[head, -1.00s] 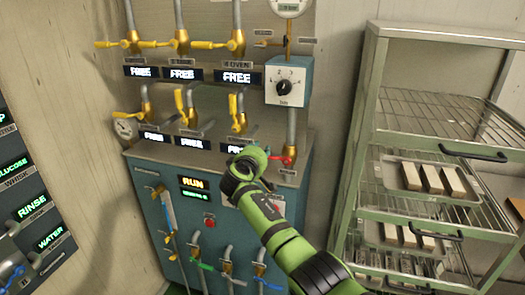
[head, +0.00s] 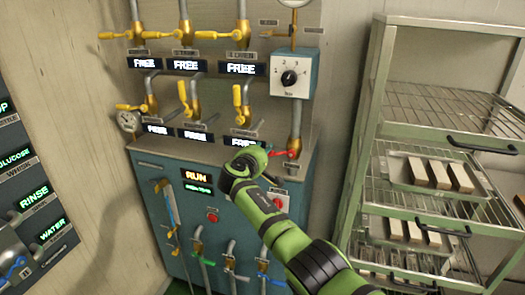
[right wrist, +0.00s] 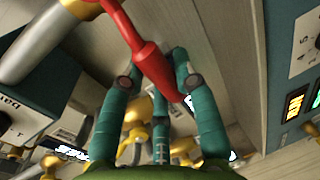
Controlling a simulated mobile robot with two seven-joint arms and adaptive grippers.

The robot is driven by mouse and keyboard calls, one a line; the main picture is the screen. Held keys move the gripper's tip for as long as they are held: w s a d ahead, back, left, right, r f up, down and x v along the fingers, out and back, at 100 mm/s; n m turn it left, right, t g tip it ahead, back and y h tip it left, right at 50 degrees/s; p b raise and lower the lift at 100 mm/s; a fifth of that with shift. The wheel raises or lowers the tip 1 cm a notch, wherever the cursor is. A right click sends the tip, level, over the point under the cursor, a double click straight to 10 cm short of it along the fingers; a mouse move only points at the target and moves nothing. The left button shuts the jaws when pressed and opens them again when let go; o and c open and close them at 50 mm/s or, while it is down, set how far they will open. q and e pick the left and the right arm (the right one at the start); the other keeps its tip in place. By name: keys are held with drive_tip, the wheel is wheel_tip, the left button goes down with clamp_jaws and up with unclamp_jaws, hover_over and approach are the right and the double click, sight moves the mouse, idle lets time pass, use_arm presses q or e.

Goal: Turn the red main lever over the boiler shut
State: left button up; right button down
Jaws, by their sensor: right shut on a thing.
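The red main lever (head: 282,153) sits on a brass-fitted pipe above the right part of the boiler (head: 150,180). In the head view its handle points left from the valve toward my right gripper (head: 268,150), whose fingers are mostly hidden by my green wrist. In the right wrist view the red handle (right wrist: 148,60) runs down from the brass valve body (right wrist: 80,8) and lies between the teal fingers of my right gripper (right wrist: 155,75), which is shut on it. My left gripper is not in view.
Yellow-handled valves (head: 240,98) stand in rows left of the lever. A white dial box (head: 290,75) is above it. A green rack (head: 365,120) with trays of pale bars stands on the right. A control panel (head: 30,185) is at far left.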

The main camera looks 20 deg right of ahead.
drive_tip(key=shift+f, duration=0.1)
drive_tip(key=c, duration=0.9)
unclamp_jaws()
drive_tip(key=v, duration=1.2)
